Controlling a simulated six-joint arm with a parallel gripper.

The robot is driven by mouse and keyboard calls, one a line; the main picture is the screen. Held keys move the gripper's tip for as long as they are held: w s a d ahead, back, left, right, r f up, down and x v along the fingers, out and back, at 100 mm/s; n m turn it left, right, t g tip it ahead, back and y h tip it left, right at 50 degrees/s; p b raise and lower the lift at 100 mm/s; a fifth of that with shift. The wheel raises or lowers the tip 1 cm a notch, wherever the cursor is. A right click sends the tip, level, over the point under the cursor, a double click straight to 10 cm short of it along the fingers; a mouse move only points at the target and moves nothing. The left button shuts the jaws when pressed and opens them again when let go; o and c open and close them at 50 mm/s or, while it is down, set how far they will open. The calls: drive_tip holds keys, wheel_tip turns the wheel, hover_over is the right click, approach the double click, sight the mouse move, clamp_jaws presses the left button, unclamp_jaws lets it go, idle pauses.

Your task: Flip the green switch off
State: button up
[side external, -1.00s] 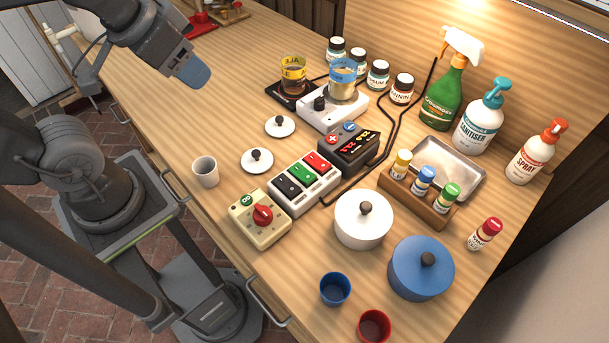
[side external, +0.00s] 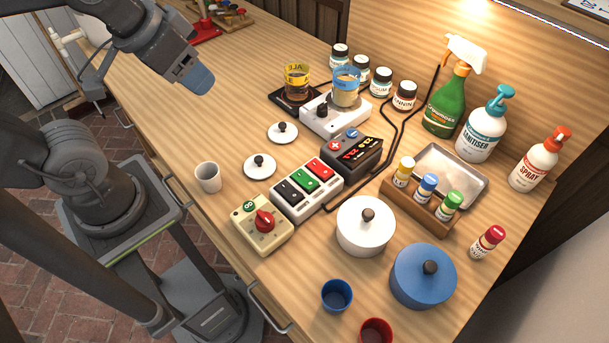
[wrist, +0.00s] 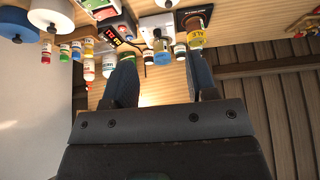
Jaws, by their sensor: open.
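The green switch (side external: 304,181) is the middle rocker on a white switch box, between a black rocker (side external: 289,191) and a red rocker (side external: 319,168). The box lies on the wooden bench, and the rocker's tilt is too small to read. My gripper (side external: 198,82) hangs above the bench at the upper left in the side view, well apart from the switch box. In the wrist view my gripper (wrist: 162,90) shows two spread fingers with nothing between them.
A cream box with a red knob (side external: 263,222) and a digital-display box (side external: 352,152) flank the switch box. A white pot (side external: 362,235), a white lid (side external: 259,172) and a grey cup (side external: 208,178) stand nearby. The bench's left part is mostly clear.

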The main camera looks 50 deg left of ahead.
drive_tip(key=shift+w+d, duration=0.1)
drive_tip(key=shift+w, duration=0.05)
drive_tip(key=shift+c, duration=1.4)
drive_tip(key=w+d+g, duration=0.1)
drive_tip(key=w+d, duration=0.1)
drive_tip(key=w+d+g, duration=0.1)
drive_tip(key=d, duration=0.1)
drive_tip(key=w+d+h, duration=0.1)
drive_tip(key=w, duration=0.1)
drive_tip(key=shift+w+d+f+g, duration=0.3)
drive_tip(key=shift+w+d+g, duration=0.05)
drive_tip(key=shift+d+g, duration=0.05)
clamp_jaws()
drive_tip(key=w+d+f+g, duration=0.2)
drive_tip(key=w+d+f, duration=0.2)
drive_tip(key=d, duration=0.3)
drive_tip(key=shift+d+g, duration=0.2)
drive_tip(key=shift+g, duration=0.2)
drive_tip(key=shift+w, duration=0.1)
